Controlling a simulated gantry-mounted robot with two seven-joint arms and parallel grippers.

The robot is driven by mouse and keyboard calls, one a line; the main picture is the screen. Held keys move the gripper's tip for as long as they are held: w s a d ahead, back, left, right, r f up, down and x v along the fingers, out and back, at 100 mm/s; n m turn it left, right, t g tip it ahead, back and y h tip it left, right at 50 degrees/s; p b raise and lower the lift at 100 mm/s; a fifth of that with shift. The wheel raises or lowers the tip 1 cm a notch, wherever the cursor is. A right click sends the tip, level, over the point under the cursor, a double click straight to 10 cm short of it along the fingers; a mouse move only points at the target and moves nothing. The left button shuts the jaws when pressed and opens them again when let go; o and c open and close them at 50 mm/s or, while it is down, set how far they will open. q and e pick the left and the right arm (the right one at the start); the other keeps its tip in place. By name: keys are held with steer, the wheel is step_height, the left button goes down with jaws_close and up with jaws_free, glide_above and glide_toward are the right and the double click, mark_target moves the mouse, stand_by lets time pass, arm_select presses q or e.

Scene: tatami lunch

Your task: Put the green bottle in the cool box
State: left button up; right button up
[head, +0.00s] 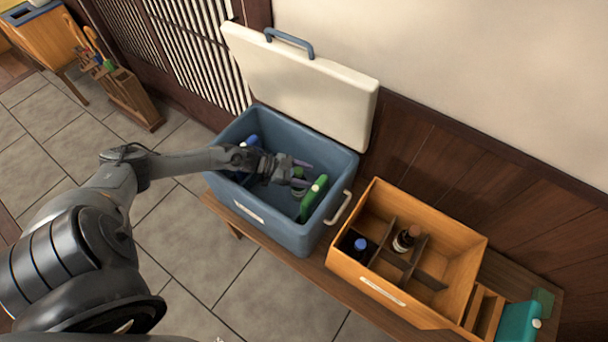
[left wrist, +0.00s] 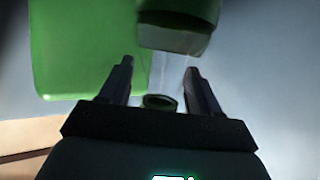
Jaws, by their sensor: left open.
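The blue cool box (head: 282,228) stands open on a low bench, its white lid (head: 305,85) raised behind it. My left gripper (head: 301,172) is inside the box opening, toward its right side, with its fingers apart. A small green bottle (head: 298,186) shows just below the fingers, partly hidden. In the left wrist view, a round dark rim (left wrist: 160,102), apparently the bottle's mouth, lies between the open fingers (left wrist: 160,82). I cannot tell whether they touch it. A bright green flat container (head: 313,199) with a pale cap leans beside it in the box. My right gripper is out of view.
A blue item (head: 251,142) lies at the box's back left. A wooden crate (head: 455,240) with dividers, right of the box, holds a blue-capped bottle (head: 360,246) and a brown bottle (head: 404,240). A teal container (head: 517,322) stands at the bench's right end. The box handle (head: 340,208) sticks out between box and crate.

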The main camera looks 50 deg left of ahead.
arm_select(q)
steer(key=p+v, duration=0.4)
steer(key=v, duration=0.8)
steer(key=shift+a+r, duration=0.1)
